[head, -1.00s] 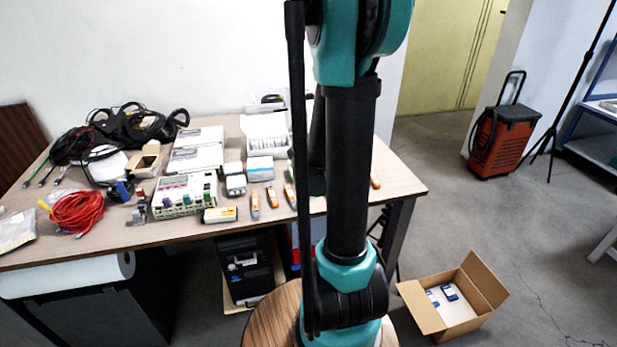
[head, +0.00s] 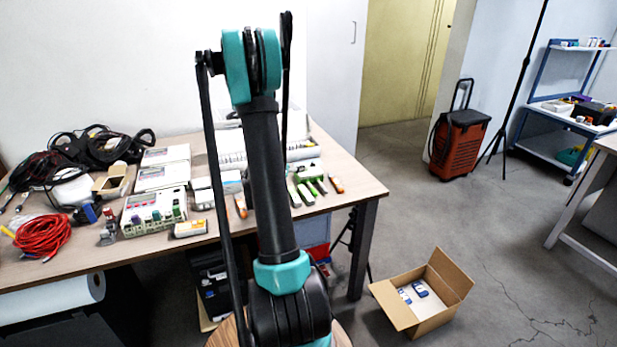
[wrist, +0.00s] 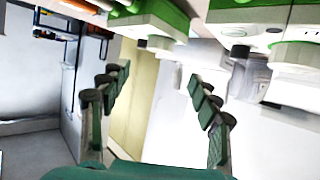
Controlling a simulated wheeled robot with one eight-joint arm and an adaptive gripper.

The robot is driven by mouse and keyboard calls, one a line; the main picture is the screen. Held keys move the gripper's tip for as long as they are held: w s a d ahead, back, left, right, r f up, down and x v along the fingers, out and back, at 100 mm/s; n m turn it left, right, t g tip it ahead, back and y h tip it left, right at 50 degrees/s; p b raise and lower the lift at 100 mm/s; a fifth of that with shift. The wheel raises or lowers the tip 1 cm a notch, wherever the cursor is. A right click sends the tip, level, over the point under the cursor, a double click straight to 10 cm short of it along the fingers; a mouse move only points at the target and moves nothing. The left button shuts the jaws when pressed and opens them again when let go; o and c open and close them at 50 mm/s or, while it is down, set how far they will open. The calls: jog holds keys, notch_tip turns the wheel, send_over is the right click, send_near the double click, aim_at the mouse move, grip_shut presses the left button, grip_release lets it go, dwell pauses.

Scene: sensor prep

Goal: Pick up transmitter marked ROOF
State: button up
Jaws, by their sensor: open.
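No marking ROOF can be read in either view, so I cannot tell which item is that transmitter. Small white boxes (head: 203,192) stand mid-table in the head view. Several slim orange, white and green handheld items lie to their right, one with an orange end (head: 336,184). My gripper (wrist: 157,98) is open in the wrist view, with nothing between its fingers. White and green devices (wrist: 255,14) show large along the top of that view, close to the right finger; their labels are unreadable. My arm hides part of the table in the head view, and my fingers do not show there.
The table (head: 353,196) also holds a green-edged terminal unit (head: 152,212), a yellow-labelled meter (head: 190,228), red cable (head: 42,236) and black cables. An open cardboard box (head: 438,311) sits on the floor at right. An orange trolley case (head: 459,145) stands behind it. Floor between is clear.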

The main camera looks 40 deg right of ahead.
jog(key=shift+x, duration=1.2)
jog(key=shift+f+x, duration=0.15)
jog(key=shift+x, duration=1.15)
jog(key=shift+f+x, duration=0.2)
jog(key=shift+x, duration=1.1)
jog(key=shift+s, duration=0.15)
jog(key=shift+c, duration=0.3)
grip_shut()
